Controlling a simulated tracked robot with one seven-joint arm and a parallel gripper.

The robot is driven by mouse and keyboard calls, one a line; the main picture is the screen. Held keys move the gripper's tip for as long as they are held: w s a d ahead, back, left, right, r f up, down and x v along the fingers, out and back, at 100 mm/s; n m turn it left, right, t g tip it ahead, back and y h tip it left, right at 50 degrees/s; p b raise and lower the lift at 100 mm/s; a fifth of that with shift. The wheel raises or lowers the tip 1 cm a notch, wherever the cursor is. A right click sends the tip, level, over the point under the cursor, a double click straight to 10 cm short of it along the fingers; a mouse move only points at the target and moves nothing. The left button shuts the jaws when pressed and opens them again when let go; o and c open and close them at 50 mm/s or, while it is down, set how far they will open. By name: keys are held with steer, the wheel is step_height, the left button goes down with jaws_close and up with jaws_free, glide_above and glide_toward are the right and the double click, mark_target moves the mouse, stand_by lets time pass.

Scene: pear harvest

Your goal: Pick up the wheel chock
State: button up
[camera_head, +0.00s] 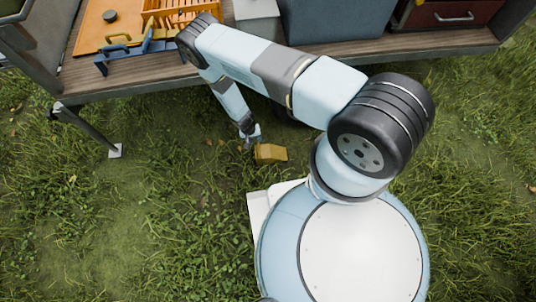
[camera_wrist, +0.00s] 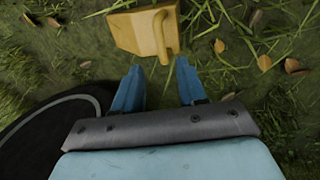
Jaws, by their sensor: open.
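The wheel chock (camera_head: 271,153) is a yellow-orange block with a handle, lying on the grass between my base and the wooden trailer bed. In the wrist view the chock (camera_wrist: 138,32) is at the top, its handle upright on its right side. My gripper (camera_head: 252,140) is low over the ground, just left of the chock in the head view. In the wrist view the two blue fingers of my gripper (camera_wrist: 158,78) are apart with nothing between them. The fingertips point toward the chock, with a visible gap below it in the picture.
A black tyre (camera_wrist: 50,135) is close on the left in the wrist view. The trailer bed (camera_head: 130,72) with an orange crate (camera_head: 180,12) and blue-handled tool (camera_head: 130,52) lies above. A support leg (camera_head: 95,132) stands at left. Grass on the left is open.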

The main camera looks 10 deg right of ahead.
mark_target(259, 146)
steer(key=shift+d+f, duration=0.3)
steer(key=shift+f, duration=1.3)
steer(key=shift+d+f, duration=0.25)
steer(key=shift+f, duration=1.4)
steer(key=shift+d+f, duration=0.3)
steer(key=shift+f, duration=1.3)
jaws_close()
steer(key=shift+w, duration=0.1)
